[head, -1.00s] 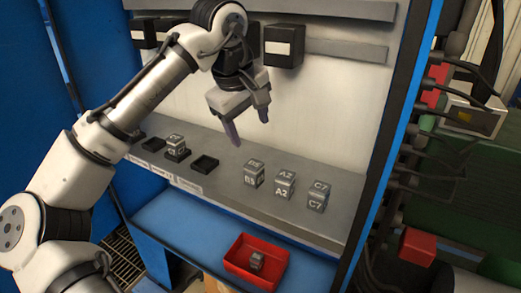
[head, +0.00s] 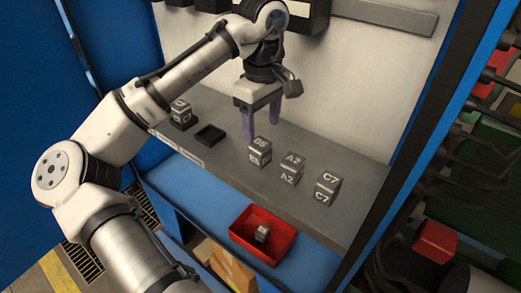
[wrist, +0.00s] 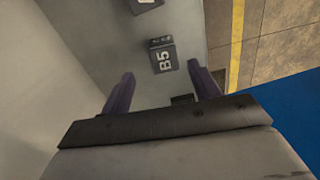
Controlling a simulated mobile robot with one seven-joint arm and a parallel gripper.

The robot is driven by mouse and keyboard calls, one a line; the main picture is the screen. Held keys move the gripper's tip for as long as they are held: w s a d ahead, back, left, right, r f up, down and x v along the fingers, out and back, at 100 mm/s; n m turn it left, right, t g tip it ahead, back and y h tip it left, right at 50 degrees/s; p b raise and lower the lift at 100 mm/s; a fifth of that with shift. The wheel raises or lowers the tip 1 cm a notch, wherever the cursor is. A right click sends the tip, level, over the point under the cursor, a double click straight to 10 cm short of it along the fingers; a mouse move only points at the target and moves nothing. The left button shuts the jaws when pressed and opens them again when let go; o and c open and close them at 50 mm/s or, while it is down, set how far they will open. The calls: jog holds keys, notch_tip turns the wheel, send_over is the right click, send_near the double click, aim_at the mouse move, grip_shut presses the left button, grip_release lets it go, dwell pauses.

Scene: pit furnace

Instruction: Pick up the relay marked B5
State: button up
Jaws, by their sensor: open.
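The relay marked B5 (head: 260,152) is a dark grey cube with white lettering, standing on the grey shelf. In the wrist view, B5 (wrist: 163,58) lies beyond and between my two fingertips, its label turned sideways. My gripper (head: 259,128) is open, with purple fingers pointing down just above and behind B5. Whether a finger touches B5 cannot be told.
Relays A2 (head: 292,169) and C7 (head: 327,188) stand in a row right of B5. An empty black socket (head: 210,136) is to the left, with another relay (head: 181,114) in a socket beyond. A red bin (head: 282,247) holding a small cube (head: 262,233) sits below.

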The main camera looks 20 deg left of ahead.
aim_at(260, 142)
jog(key=f, duration=0.1)
jog(key=f+p, duration=0.1)
jog(key=f, duration=0.3)
jog(key=shift+s+a+f+p, duration=0.15)
jog(key=shift+s+f+p, duration=0.05)
jog(key=shift+s+p, duration=0.2)
jog(key=shift+w+f, duration=0.15)
jog(key=shift+f, duration=0.3)
jog(key=c, duration=1.1)
jog(key=shift+r, duration=0.15)
